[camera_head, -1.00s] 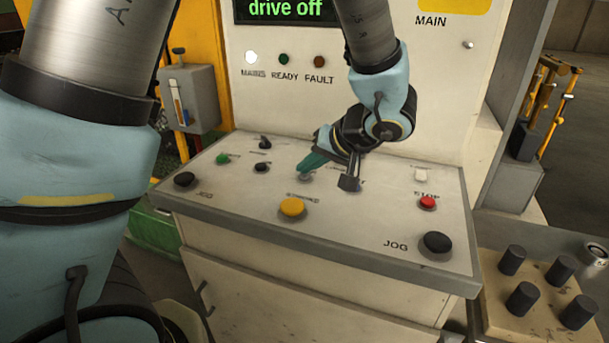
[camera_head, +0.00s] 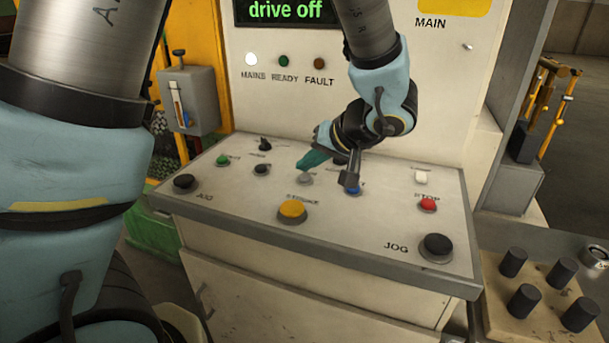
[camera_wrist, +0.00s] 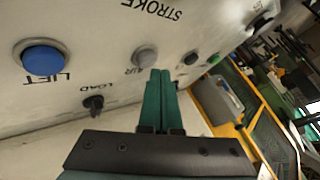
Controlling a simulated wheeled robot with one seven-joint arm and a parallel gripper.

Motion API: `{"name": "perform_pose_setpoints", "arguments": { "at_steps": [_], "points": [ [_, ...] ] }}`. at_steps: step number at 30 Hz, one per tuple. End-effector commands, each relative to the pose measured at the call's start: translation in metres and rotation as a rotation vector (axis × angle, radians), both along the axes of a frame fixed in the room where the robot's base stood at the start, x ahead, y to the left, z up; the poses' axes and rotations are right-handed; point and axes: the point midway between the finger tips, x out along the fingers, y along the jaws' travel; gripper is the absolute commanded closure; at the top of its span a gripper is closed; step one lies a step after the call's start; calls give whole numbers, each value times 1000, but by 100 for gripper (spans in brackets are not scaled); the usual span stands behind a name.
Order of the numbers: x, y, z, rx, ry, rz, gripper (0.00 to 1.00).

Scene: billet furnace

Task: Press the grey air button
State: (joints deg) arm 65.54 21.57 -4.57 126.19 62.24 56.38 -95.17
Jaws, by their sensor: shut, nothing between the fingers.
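The grey air button (camera_head: 305,179) sits on the sloped top of the console, just behind the yellow button. In the wrist view the grey button (camera_wrist: 146,56) is beside the label AIR and shows whole. My gripper (camera_head: 301,166) has green fingers, pressed together and empty. In the head view its tips are just above and left of the grey button. In the wrist view the fingertips (camera_wrist: 161,73) appear right beside the button. A small gap seems to show, but I cannot tell the exact distance.
The blue LIFT button (camera_wrist: 43,60) and a black LOAD switch (camera_wrist: 93,103) are close by. A yellow button (camera_head: 292,210), red STOP button (camera_head: 428,204), white button (camera_head: 421,177) and black JOG button (camera_head: 437,246) share the panel. The display (camera_head: 286,10) reads "drive off".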

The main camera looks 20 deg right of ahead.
Motion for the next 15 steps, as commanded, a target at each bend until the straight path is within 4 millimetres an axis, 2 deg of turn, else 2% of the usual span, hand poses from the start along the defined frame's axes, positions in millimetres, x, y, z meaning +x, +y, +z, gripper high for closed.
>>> {"name": "perform_pose_setpoints", "arguments": {
  "at_steps": [15],
  "points": [
    [0, 0, 9, -2, 0, 1, 100]
  ]
}}
